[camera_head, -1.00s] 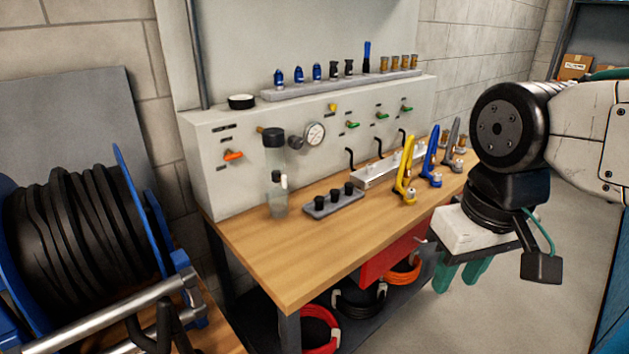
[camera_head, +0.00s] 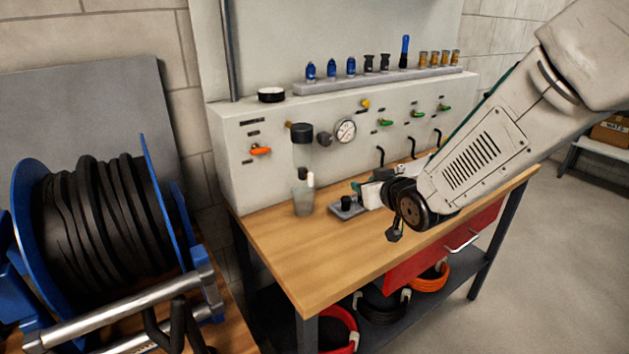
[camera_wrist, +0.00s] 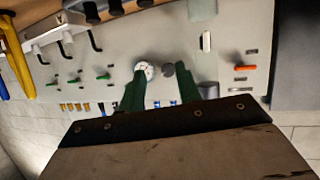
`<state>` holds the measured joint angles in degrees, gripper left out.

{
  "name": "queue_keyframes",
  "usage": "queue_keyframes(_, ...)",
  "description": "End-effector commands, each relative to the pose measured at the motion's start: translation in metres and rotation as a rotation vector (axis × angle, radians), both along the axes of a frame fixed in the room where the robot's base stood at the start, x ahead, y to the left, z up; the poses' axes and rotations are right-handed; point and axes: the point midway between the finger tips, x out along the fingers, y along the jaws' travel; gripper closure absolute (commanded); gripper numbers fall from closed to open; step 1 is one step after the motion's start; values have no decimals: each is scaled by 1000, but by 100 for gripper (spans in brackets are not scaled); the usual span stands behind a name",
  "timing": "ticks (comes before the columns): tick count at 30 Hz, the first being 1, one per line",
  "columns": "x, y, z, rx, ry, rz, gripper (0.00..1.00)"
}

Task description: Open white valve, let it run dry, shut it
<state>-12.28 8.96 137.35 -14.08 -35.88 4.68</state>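The white valve (camera_head: 310,180) is a small upright white handle on the clear filter bowl (camera_head: 303,200), below a black-capped clear cylinder (camera_head: 303,152) on the panel's left part. The white handle also shows in the wrist view (camera_wrist: 205,41), right of and beyond my fingers. My gripper (camera_head: 358,187) is over the bench, right of the bowl and apart from it. In the wrist view its two green fingers (camera_wrist: 161,73) are spread with nothing between them. Whether liquid is in the bowl is hard to tell.
The grey panel (camera_head: 232,185) carries an orange handle (camera_head: 261,151), a pressure gauge (camera_head: 345,131) and green handles (camera_head: 386,122). A small grey rack with black plugs (camera_head: 347,203) is beside my gripper. The bench's front left (camera_head: 310,262) is clear. A hose reel (camera_head: 100,220) stands left.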

Motion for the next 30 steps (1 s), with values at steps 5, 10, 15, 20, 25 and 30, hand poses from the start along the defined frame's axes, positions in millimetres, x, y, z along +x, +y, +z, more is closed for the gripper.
queue_keyframes(5, 15, 52, -26, 123, -173, 131, 66)
queue_keyframes(10, 13, 75, -35, 204, -267, 196, 66)
queue_keyframes(15, 20, 86, -36, 229, -296, 214, 66)
queue_keyframes(20, 40, 100, -35, 229, -298, 215, 66)
queue_keyframes(25, 62, 115, -35, 229, -297, 213, 66)
queue_keyframes(30, 74, 123, -35, 228, -296, 213, 66)
